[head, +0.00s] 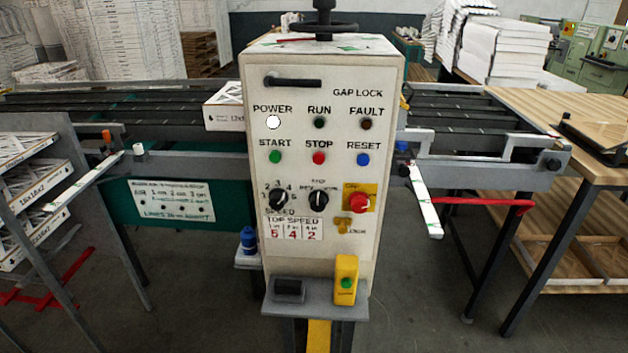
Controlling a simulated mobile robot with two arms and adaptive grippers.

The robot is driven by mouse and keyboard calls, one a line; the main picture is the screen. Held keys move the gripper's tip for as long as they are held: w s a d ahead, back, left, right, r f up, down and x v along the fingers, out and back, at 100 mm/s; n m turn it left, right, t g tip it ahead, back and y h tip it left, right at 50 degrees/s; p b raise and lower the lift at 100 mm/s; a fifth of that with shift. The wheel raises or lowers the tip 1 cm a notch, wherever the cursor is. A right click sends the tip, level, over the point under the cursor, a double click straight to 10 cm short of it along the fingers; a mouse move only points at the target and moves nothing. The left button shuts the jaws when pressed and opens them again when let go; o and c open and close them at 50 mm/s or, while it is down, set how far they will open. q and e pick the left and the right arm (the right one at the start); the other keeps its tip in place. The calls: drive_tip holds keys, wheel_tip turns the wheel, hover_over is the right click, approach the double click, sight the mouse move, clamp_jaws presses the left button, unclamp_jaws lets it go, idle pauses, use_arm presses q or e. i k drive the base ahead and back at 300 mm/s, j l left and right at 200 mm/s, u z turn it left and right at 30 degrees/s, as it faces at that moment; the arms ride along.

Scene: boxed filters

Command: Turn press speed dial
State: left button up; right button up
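The press speed dial (278,200) is a round black knob on the front of the pale control box (335,235), at lower left of the panel. Numbers ring it and the word SPEED is printed below it. Its white pointer mark seems to tilt to the upper right; the exact number is too small to tell. A second black knob (318,200) sits just right of it. A TOP SPEED label (293,229) with red 5, 4 and 2 is below. Neither of my grippers is in view.
Start (275,156), stop (319,157) and reset (362,159) buttons and a red emergency button (358,203) share the panel. A shelf (315,296) below holds a yellow button box (346,280). A wooden table (565,130) stands right, racked filters (35,185) left.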

sight(277, 198)
drive_tip(key=j, duration=1.65)
